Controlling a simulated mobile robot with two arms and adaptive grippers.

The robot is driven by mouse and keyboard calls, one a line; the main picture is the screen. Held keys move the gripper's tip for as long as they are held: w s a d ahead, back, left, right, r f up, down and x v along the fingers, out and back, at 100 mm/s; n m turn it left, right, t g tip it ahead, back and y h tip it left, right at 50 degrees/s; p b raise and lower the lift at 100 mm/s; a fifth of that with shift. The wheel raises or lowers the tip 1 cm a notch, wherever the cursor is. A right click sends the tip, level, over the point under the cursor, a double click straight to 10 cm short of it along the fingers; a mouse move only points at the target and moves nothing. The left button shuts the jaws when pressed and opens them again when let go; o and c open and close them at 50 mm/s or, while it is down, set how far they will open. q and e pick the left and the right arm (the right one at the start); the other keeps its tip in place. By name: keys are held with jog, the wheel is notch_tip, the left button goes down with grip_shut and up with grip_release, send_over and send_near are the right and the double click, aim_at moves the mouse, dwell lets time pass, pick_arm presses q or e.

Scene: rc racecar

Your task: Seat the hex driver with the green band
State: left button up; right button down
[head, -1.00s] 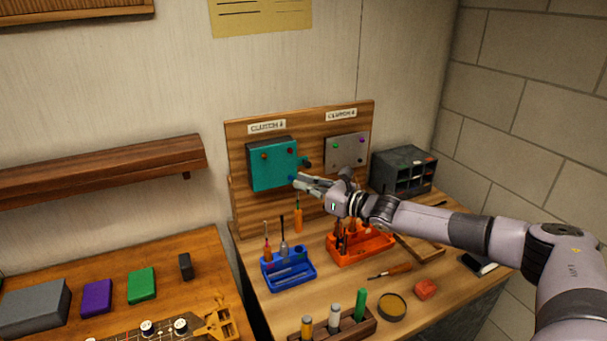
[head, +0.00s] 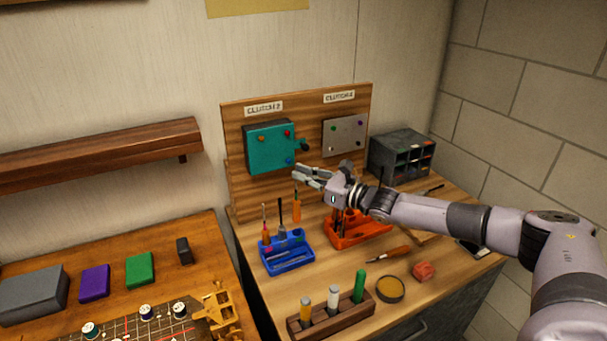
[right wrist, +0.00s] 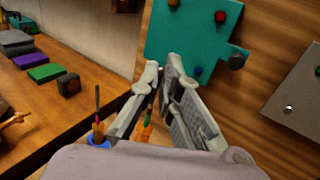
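The hex driver with the green band (head: 296,207) has an orange handle and hangs upright, handle down, in the head view. Its green band shows in the right wrist view (right wrist: 148,118). My right gripper (head: 297,172) appears shut on its upper part; the exact grip is hard to see. The driver's lower end is a little above the back right of the blue tray (head: 290,267), apparently apart from it. The tray holds an orange-handled driver (head: 265,233) and a dark-shafted one (head: 282,233). My left gripper is not in view.
A teal clutch box (head: 268,146) and a grey plate (head: 344,136) are on the wooden board behind. An orange tray (head: 365,238) with tools stands right of the blue tray. A wooden rack (head: 330,320) with several capped items stands in front.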

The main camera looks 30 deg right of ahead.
jog(key=shift+f+b, duration=0.95)
jog(key=shift+f, duration=0.75)
dwell(0.5)
jog(key=shift+f+b, duration=0.35)
jog(key=shift+b, duration=0.1)
jog(key=shift+f+b, duration=1.25)
jog(key=shift+f, duration=0.3)
jog(key=c, duration=1.7)
grip_release()
jog(key=shift+v, duration=6)
jog(key=shift+r, duration=0.1)
